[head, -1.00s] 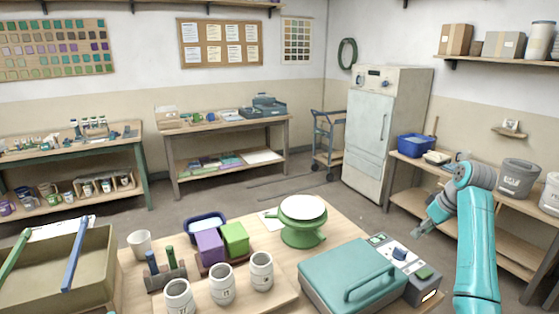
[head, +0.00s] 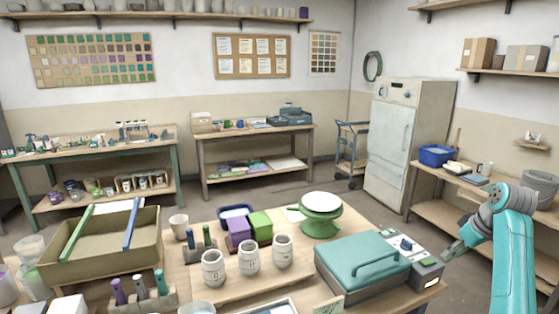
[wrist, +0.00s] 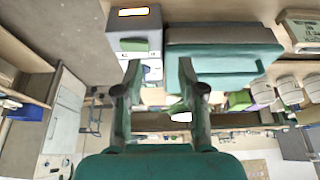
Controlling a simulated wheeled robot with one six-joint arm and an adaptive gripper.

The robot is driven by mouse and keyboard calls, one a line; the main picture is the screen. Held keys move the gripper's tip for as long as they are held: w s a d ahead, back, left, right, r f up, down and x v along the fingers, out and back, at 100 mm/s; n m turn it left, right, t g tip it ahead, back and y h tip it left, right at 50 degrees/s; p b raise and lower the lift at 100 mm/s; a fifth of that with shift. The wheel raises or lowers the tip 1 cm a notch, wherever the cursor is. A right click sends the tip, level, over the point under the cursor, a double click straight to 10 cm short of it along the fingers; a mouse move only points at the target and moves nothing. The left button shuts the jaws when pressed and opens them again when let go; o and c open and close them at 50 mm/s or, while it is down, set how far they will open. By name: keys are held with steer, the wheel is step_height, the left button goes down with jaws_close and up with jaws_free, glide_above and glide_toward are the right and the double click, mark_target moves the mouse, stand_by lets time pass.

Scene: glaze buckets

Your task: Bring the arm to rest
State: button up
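My teal arm (head: 513,250) is at the right of the head view, bent at a grey joint. My gripper (head: 450,254) hangs low at its left side, right of the work table and clear of it. In the wrist view my gripper (wrist: 160,68) shows two dark fingers apart with nothing held between them. The teal-lidded case (head: 362,262) with a grey control panel (head: 426,268) stands on the work table near the gripper. Both also show beyond the fingers in the wrist view, the lid (wrist: 225,62) and the panel (wrist: 133,32).
The work table (head: 208,284) carries several white jars, a green turntable (head: 320,222) and a tan tray (head: 85,262). A side bench (head: 437,212) with a blue tub (head: 436,155) stands behind the arm. Bare floor (head: 385,225) lies between table and bench.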

steer(key=s+a+f+m+t, duration=0.15)
steer(key=a+f, duration=0.25)
steer(key=f, duration=0.4)
steer(key=s+a+f+h, duration=0.1)
steer(key=s+a+f, duration=0.15)
steer(key=f, duration=0.55)
steer(key=s+a+f+m+t, duration=0.1)
steer(key=a+f, duration=0.3)
steer(key=f, duration=0.4)
steer(key=s+a+f+t+h, duration=0.1)
steer(key=s+a+f+t, duration=0.1)
steer(key=s+a+f, duration=1.05)
steer(key=s+a+r+m+t, duration=0.1)
steer(key=s+a+r, duration=0.15)
steer(key=s, duration=0.85)
steer(key=s+a+r+m+t, duration=0.1)
steer(key=s+a+t, duration=0.15)
steer(key=s, duration=0.95)
steer(key=s+a+r+t, duration=0.1)
steer(key=s+a+r, duration=0.1)
steer(key=s+r, duration=0.6)
steer(key=s+a+r+t, duration=0.1)
steer(key=s+r, duration=0.8)
steer(key=r, duration=0.1)
steer(key=shift+a+r+y, duration=0.3)
steer(key=shift+a, duration=0.05)
steer(key=shift+n, duration=0.25)
